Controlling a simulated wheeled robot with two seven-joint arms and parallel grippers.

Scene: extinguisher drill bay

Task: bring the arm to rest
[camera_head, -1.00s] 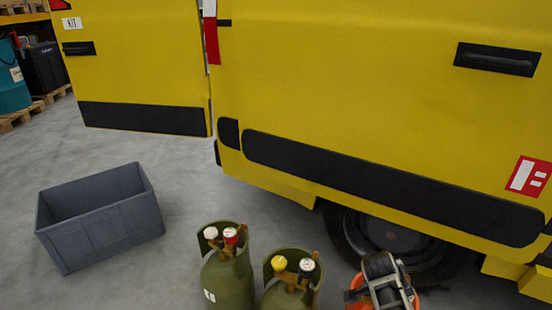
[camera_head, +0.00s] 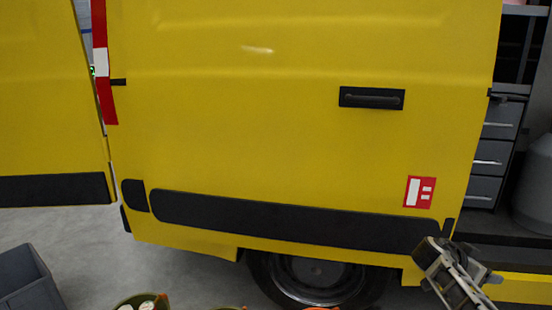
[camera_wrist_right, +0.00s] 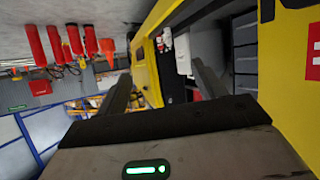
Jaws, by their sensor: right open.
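My right gripper (camera_head: 442,262) shows at the lower right of the head view, in front of the yellow van's (camera_head: 270,150) lower side. In the right wrist view its two dark fingers (camera_wrist_right: 162,80) are spread apart with nothing between them. The wrist view looks past them to the yellow van edge, a shelf opening and several red extinguishers (camera_wrist_right: 75,42); the picture is strongly tilted. My left gripper is in neither view.
A dark door handle (camera_head: 371,98) and a red-white label (camera_head: 419,192) are on the van's side. Grey drawers (camera_head: 492,155) show in the opening at right. A grey crate (camera_head: 30,283) stands at lower left. Cylinder tops (camera_head: 143,302) show at the bottom edge.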

